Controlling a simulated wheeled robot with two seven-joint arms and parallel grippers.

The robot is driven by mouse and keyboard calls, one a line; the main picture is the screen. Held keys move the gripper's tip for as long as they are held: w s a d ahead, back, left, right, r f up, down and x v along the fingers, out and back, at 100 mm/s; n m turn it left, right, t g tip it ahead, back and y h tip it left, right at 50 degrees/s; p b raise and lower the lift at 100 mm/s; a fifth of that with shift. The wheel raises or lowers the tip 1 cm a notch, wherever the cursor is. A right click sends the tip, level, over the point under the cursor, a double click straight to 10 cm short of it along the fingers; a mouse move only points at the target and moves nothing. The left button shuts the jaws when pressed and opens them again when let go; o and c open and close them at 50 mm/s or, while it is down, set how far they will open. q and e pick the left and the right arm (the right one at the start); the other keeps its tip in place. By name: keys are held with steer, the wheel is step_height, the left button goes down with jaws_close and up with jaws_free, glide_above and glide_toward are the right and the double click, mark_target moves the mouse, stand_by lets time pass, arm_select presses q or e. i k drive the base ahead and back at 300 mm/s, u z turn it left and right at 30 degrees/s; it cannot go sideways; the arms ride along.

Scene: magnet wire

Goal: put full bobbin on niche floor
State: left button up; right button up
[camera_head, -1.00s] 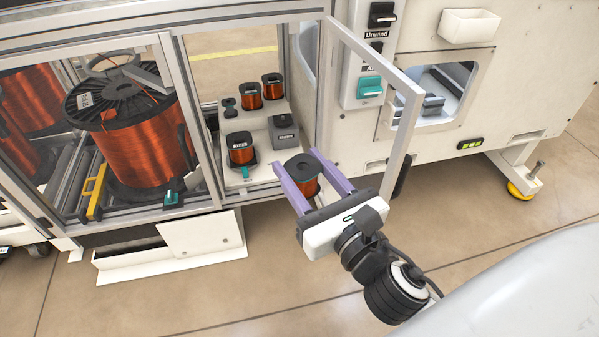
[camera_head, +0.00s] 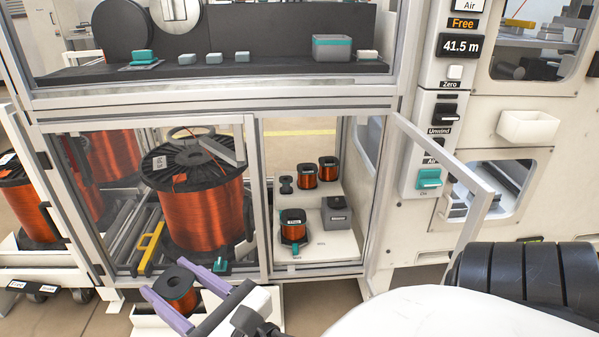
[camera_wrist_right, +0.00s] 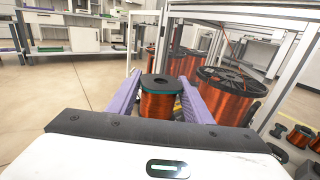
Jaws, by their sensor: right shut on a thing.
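My right gripper (camera_head: 166,278) is shut on a full copper-wound bobbin (camera_head: 181,298) with dark flanges. It holds it in the air outside the cabinet, low in front of the big-spool compartment and left of the niche. The right wrist view shows the bobbin (camera_wrist_right: 158,106) upright between the purple fingers of the gripper (camera_wrist_right: 158,80). The niche's white floor (camera_head: 335,246) lies behind the open door frame (camera_head: 470,205). My left gripper is not in view.
A grey box (camera_head: 337,214) and a small dark empty bobbin (camera_head: 287,185) are also in the niche. A big copper spool (camera_head: 200,215) stands in the compartment to its left. A white tray (camera_head: 265,305) lies below. The niche's front right floor is clear.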

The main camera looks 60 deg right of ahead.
mark_target(343, 243)
steer(key=u, duration=0.05)
steer(key=i, duration=1.05)
steer(key=z, duration=2.05)
steer(key=i, duration=0.5)
steer(key=u, duration=0.1)
